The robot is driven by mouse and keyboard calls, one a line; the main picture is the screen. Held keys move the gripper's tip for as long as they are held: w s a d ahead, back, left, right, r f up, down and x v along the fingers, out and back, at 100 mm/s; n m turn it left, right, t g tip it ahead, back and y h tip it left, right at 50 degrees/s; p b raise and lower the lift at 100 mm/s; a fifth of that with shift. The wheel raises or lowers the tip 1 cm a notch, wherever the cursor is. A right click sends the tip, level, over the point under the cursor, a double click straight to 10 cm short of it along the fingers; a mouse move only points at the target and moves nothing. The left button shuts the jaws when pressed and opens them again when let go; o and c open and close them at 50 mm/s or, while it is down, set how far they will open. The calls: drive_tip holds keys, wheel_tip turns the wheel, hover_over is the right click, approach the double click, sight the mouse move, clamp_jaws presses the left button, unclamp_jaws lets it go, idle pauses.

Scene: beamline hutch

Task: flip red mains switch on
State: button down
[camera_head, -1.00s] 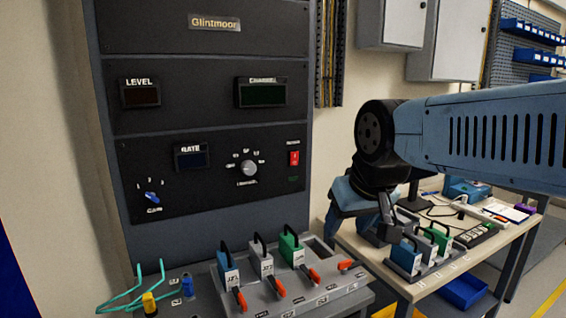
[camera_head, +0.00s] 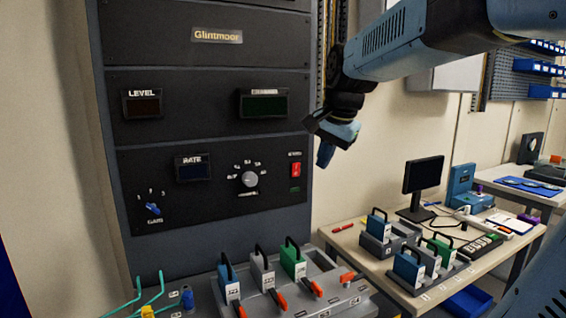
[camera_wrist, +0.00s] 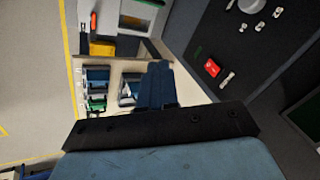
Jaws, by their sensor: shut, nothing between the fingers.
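The red mains switch (camera_head: 296,170) is a small red rocker at the right end of the lowest black panel (camera_head: 220,216) of the rack. It also shows in the wrist view as a red block (camera_wrist: 212,67), right of the gripper. My gripper (camera_head: 325,154) is shut and empty. In the head view it hangs to the right of the switch, near the rack's right edge. In the wrist view its blue fingers (camera_wrist: 157,84) are together, with a visible gap to the switch. The small window under the switch is dark green.
A grey-white round knob (camera_head: 250,180) and a blue toggle (camera_head: 153,210) sit on the same panel. Below is a bench unit with handled modules (camera_head: 293,262) and orange-red levers. A table (camera_head: 350,238) with a monitor (camera_head: 423,175) stands at right.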

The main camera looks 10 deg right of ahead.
sight(296, 171)
drive_tip(key=w+d+r+m, duration=0.2)
drive_tip(key=w+m, duration=0.3)
drive_tip(key=w, duration=0.6)
drive_tip(key=shift+w+d+r+m, duration=0.15)
drive_tip(key=shift+r+m, duration=0.05)
drive_tip(key=shift+m, duration=0.2)
drive_tip(key=shift+w+a+f, duration=0.3)
drive_tip(key=shift+w+f, duration=1.05)
drive_tip(key=shift+f, duration=0.1)
drive_tip(key=shift+w+a+f, duration=0.3)
drive_tip(key=shift+w+f, duration=1)
drive_tip(key=shift+f, duration=0.15)
drive_tip(key=shift+w+a+f, duration=0.3)
drive_tip(key=shift+w+f, duration=1.05)
drive_tip(key=shift+f, duration=0.1)
drive_tip(key=shift+w+r, duration=0.15)
drive_tip(key=shift+w, duration=0.15)
drive_tip(key=shift+r, duration=0.15)
